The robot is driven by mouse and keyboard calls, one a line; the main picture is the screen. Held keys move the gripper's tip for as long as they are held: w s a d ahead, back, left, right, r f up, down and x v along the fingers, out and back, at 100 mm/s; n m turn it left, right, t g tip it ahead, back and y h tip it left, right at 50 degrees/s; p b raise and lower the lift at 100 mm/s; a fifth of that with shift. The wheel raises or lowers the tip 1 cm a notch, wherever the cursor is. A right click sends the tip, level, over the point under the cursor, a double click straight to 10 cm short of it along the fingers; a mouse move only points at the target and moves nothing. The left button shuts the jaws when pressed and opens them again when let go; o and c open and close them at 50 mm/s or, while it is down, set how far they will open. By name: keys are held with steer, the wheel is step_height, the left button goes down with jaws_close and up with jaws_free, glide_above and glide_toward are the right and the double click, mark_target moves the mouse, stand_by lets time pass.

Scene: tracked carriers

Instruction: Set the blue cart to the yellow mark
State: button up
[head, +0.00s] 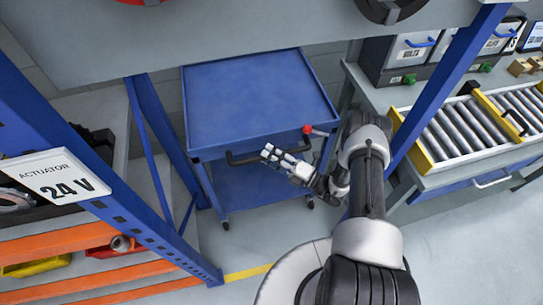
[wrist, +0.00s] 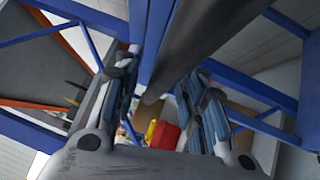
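The blue cart (head: 258,97) stands between the blue rack posts, with a flat top and a lower shelf. Its dark handle (head: 243,160) runs along the near side, and a red knob (head: 307,130) sits at that side's right end. My gripper (head: 268,153) is at the right part of the handle. In the wrist view my gripper (wrist: 162,88) has its fingers spread apart, with a thick dark bar (wrist: 205,35) running between and above them. Contact with the bar cannot be told. A yellow strip (head: 248,272) lies on the floor in front of the cart, partly hidden by my body.
A blue rack post (head: 90,170) with orange shelves stands at left, and another blue post (head: 440,90) at right. A grey shelf board (head: 230,35) crosses above the cart. A roller conveyor (head: 470,130) is at right. Grey floor between cart and strip looks clear.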

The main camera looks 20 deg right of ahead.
steer(key=shift+c, duration=0.2)
jaws_close()
stand_by(0.5)
